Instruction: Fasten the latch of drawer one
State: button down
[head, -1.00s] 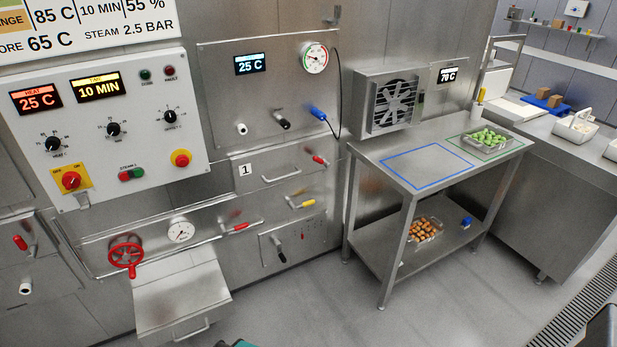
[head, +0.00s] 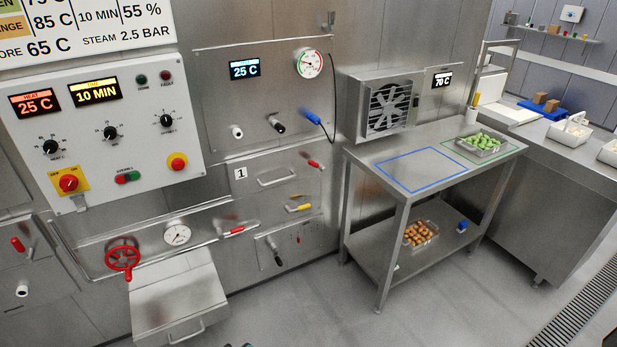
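Drawer one (head: 262,190) is a steel front in the machine wall, marked with a white "1" plate (head: 241,174) and a bar handle (head: 276,176). Its front looks closed, flush with the wall. A red-handled lever (head: 313,163) sits at its upper right edge, probably its latch. A yellow-handled lever (head: 299,207) sits below it. Whether either lever is engaged is too small to tell.
A red handwheel (head: 123,259) and a projecting steel box (head: 180,295) stand out at lower left. A steel table (head: 400,200) with a blue-outlined area stands to the right. The floor (head: 300,310) in front of the machine is clear.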

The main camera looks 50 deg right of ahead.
aim_at(318, 165)
jog(key=z, duration=0.05)
jog(key=i, duration=0.9)
jog(key=u, duration=0.05)
